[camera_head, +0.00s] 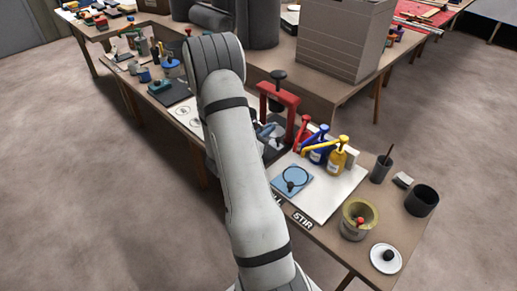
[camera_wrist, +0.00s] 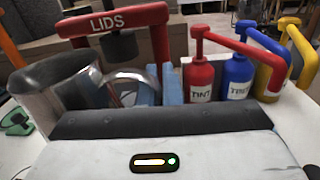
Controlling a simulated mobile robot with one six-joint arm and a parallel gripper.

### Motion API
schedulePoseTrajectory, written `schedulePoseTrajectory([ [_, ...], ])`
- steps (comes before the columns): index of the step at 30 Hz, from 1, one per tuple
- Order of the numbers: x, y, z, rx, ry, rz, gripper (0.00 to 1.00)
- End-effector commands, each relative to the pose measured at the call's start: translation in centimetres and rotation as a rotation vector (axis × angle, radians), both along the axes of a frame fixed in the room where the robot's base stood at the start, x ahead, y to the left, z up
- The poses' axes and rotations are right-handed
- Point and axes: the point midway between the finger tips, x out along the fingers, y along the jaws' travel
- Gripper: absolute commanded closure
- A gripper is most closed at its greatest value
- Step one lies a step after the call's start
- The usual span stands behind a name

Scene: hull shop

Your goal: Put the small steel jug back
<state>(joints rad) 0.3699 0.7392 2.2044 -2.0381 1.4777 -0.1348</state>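The small steel jug (camera_wrist: 62,88) is large and close at the left of the wrist view, its shiny wall slightly tilted. Its curved handle reaches right to my gripper (camera_wrist: 160,86). The two blue fingers stand close together with the handle's outer end between them, so my gripper looks shut on the handle. The jug's lower part is hidden behind my gripper's body. In the head view my arm hides most of this; only bluish finger parts and grey metal show beside the red press stand (camera_head: 279,100).
A red TINT pump bottle (camera_wrist: 201,75), a blue one (camera_wrist: 238,78) and a yellow one (camera_wrist: 270,78) stand right of the press. The white STIR board (camera_head: 325,195) holds a blue pad (camera_head: 292,180).

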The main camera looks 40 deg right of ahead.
Motion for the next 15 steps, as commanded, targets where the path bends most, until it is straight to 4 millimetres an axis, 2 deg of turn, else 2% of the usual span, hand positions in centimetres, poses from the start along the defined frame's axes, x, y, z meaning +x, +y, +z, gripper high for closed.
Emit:
schedulePoseTrajectory([
  [1, 0.0, 0.0, -1.3, 0.0, 0.003, 0.001, 1.0],
  [3, 0.0, 0.1, -2.3, 0.0, 0.002, 0.002, 1.0],
  [11, 0.1, 0.1, -4.3, -0.001, 0.0, 0.003, 1.0],
  [15, 0.1, 0.1, -6.3, -0.001, 0.001, 0.003, 1.0],
])
